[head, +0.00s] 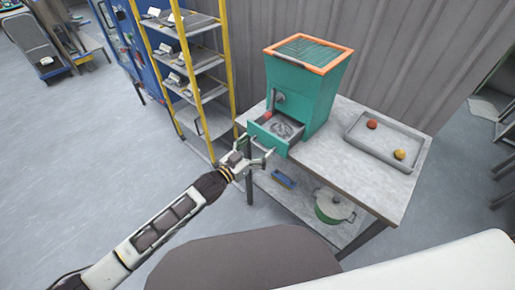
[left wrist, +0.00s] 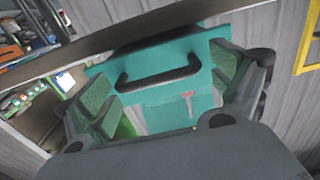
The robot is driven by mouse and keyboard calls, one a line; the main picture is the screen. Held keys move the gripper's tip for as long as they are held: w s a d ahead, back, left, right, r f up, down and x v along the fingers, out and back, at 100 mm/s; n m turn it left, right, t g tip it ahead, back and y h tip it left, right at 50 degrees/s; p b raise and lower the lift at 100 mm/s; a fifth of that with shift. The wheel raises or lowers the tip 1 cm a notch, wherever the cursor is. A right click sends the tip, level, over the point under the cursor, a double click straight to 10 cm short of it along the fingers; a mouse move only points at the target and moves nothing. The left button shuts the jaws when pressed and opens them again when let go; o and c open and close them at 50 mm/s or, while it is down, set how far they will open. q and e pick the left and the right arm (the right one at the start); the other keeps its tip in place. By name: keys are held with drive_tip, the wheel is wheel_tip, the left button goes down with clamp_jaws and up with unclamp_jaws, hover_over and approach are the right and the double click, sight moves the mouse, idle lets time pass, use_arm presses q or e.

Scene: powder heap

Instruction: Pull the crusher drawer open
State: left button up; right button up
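The crusher (head: 300,90) is a teal box with an orange-rimmed grille on top, standing on the table. Its drawer (head: 262,138) sticks out at the lower front, with grey material visible inside. In the left wrist view the teal drawer front (left wrist: 165,103) carries a black bar handle (left wrist: 158,75). My left gripper (head: 257,147) is just in front of the drawer. Its green-padded fingers are spread wide on either side of the handle (left wrist: 160,80) and do not close on it; exact contact is unclear. My right gripper is not in view.
The grey table (head: 345,180) holds a tray (head: 360,139) with a red ball (head: 372,124) and a yellow ball (head: 400,154). A green-and-white pot (head: 334,207) and a blue brush-like item (head: 283,179) are on the lower shelf. A yellow-framed rack (head: 232,70) stands left of the table.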

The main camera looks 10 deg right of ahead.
use_arm(q)
drive_tip(key=shift+s+d+r, duration=0.15)
drive_tip(key=shift+s, duration=0.05)
idle(0.3)
drive_tip(key=v, duration=1.2)
idle(0.4)
idle(0.5)
